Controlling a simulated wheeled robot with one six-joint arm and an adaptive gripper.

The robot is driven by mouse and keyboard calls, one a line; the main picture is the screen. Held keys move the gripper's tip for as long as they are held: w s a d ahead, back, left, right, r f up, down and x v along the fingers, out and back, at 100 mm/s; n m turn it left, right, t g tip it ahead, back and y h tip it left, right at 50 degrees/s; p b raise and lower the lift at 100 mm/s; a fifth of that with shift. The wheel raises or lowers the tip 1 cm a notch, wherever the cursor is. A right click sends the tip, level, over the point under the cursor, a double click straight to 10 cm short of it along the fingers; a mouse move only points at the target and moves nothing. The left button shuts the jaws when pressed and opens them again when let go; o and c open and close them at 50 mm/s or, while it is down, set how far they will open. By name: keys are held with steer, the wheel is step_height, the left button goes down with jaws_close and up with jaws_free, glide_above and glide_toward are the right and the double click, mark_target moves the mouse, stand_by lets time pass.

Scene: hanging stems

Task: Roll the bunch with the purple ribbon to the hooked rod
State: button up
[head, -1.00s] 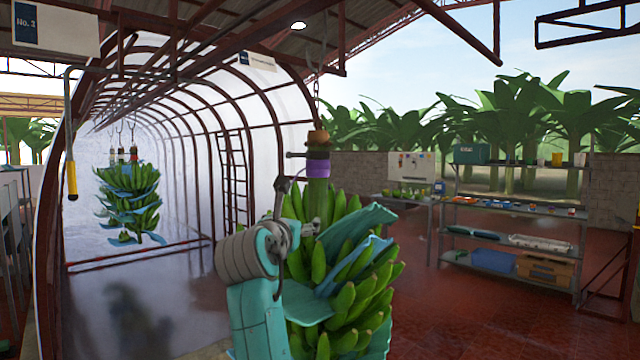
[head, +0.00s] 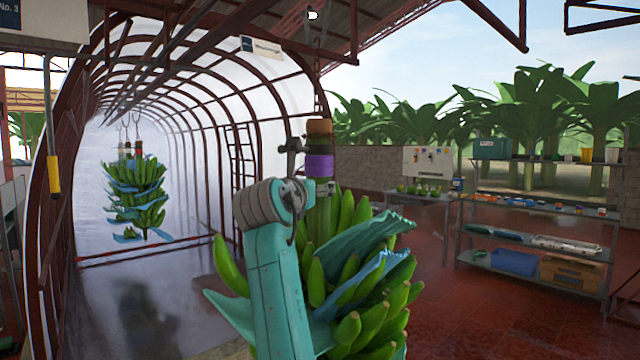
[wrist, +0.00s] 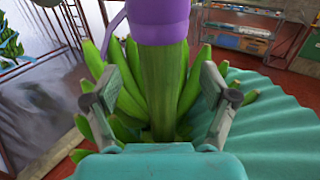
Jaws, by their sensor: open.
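The bunch with the purple ribbon (head: 319,166) hangs from a chain just ahead of me, its green bananas (head: 368,325) partly wrapped in blue-green sheets. The ribbon circles the top of its stem and also shows at the top of the wrist view (wrist: 158,20). My gripper (wrist: 158,88) is open, with one finger on each side of the green stem below the ribbon. I cannot tell whether either finger touches the stem. In the head view my arm hides part of the bunch. The hooked rod (head: 53,120), with a yellow lower end, hangs at the left.
Another bunch (head: 137,195) hangs farther off inside the arched tunnel (head: 195,75), apparently beyond the rod. Shelves (head: 535,240) and a side table (head: 420,197) stand at the right. The red floor (head: 460,315) between is open.

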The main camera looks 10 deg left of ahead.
mark_target(319, 182)
steer(key=w, duration=0.7)
steer(key=shift+w+d, duration=0.2)
steer(key=shift+d, duration=0.05)
jaws_close()
